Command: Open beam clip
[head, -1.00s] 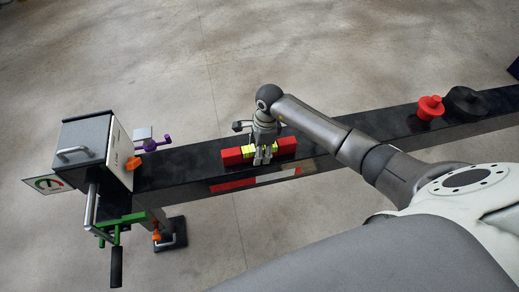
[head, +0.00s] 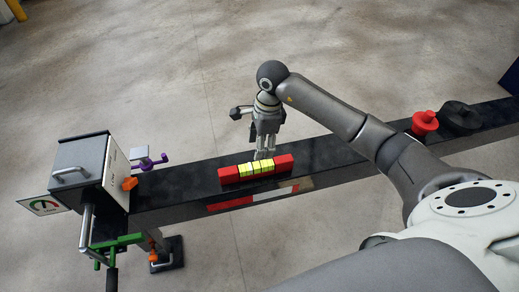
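A red-ended block with a yellow ribbed middle (head: 284,164) lies along the top of the black beam (head: 185,185). I cannot tell for sure that it is the beam clip. My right gripper (head: 264,154) points down just behind the yellow middle, its fingertips close to the block's far edge. Whether they touch it is unclear. The fingers look close together, but their gap is too small to judge. My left gripper is not in view.
At the left stands a grey box (head: 84,165) with an orange part (head: 130,184), a purple lever (head: 155,161) and a green handle (head: 118,243). A red knob (head: 425,121) and a black round part (head: 461,116) sit on the beam at right.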

